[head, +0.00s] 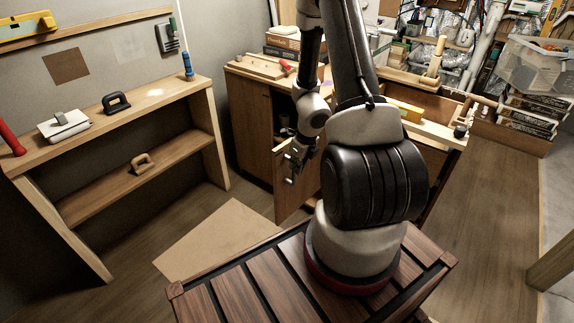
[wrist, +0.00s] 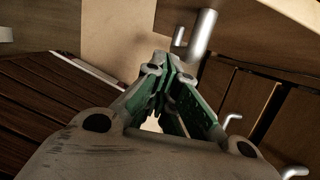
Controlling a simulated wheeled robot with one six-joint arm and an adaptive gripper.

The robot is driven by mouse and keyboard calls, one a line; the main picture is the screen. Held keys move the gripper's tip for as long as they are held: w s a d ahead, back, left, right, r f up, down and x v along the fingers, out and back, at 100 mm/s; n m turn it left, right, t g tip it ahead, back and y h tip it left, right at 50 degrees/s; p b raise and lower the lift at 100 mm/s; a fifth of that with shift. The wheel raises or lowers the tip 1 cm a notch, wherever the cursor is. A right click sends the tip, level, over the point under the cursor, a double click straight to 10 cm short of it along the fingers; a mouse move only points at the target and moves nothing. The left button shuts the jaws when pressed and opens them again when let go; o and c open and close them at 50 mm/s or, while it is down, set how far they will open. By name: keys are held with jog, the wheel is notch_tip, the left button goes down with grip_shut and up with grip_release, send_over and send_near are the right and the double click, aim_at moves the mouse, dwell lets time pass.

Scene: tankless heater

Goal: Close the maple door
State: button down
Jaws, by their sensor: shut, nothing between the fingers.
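The maple door (head: 281,195) appears to be the wooden panel standing out from the front of the workbench cabinet in the head view, partly hidden by my arm. My gripper (head: 292,165) is in front of this panel, close to its metal handle (head: 288,181). In the wrist view my gripper (wrist: 170,72), with green-sided fingers, is shut and empty. A metal bar handle (wrist: 203,33) stands just beyond and to the right of the fingertips. I cannot tell whether the fingers touch it.
The workbench cabinet (head: 249,125) stands behind my arm, with an open drawer (head: 437,107) at its right. A wooden shelf unit (head: 130,120) stands at the left. A flat tan board (head: 212,238) lies on the floor between. Floor on the right (head: 475,200) is clear.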

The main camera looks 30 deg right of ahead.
aim_at(287, 164)
jog(key=shift+w+a+f, duration=0.2)
jog(key=shift+w+f, duration=0.1)
jog(key=shift+w, duration=0.4)
jog(key=shift+w+a+f, duration=0.2)
jog(key=shift+w+f, duration=0.15)
jog(key=shift+w, duration=0.4)
jog(key=shift+w+a+f, duration=0.2)
jog(key=shift+w+f, duration=0.1)
jog(key=shift+w, duration=0.4)
jog(key=shift+w, duration=0.1)
